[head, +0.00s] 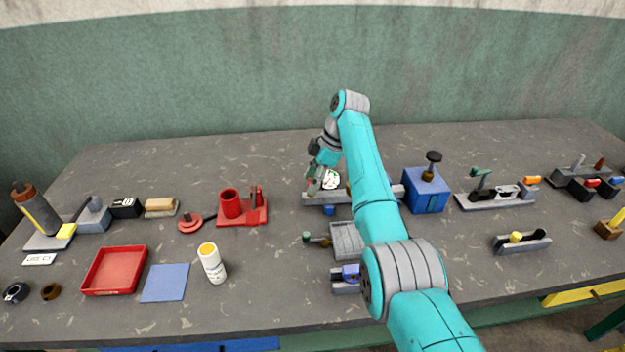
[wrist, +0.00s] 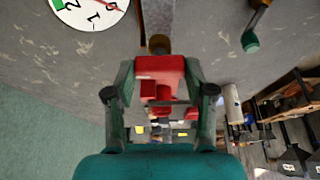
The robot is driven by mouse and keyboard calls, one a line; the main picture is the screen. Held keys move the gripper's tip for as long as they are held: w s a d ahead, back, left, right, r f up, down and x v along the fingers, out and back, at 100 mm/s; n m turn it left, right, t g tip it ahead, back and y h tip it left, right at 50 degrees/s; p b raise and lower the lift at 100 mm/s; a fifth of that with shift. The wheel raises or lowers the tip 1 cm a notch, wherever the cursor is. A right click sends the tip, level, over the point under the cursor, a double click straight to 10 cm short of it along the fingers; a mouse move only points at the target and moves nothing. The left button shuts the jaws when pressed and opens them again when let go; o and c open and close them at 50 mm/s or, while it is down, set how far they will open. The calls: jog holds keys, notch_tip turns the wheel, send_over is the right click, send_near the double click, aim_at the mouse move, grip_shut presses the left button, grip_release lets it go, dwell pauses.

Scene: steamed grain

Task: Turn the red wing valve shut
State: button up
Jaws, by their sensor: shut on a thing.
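The red wing valve (wrist: 165,66) shows in the wrist view between the two fingers of my gripper (wrist: 160,78), which is shut on it. A brass stem (wrist: 159,44) shows just beyond the red handle, at the end of a grey bar. In the head view my gripper (head: 313,184) reaches down at the left end of a grey rail fixture (head: 345,199). There the valve is hidden by the gripper. A white round gauge (head: 331,179) stands right beside it; its dial also shows in the wrist view (wrist: 92,12), with a red needle and a green patch.
A blue box with a dark knob (head: 427,191) stands right of my arm. A red holder (head: 242,209), a white bottle (head: 212,264) and a red tray (head: 115,271) lie to the left. A green-knobbed valve (head: 317,239) sits in front. The back of the table is clear.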

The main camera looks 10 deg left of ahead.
jog(key=o, duration=1.2)
jog(key=shift+c, duration=0.2)
jog(key=shift+r, duration=0.1)
jog(key=v, duration=1.1)
jog(key=shift+r, duration=0.4)
jog(key=shift+d, duration=0.15)
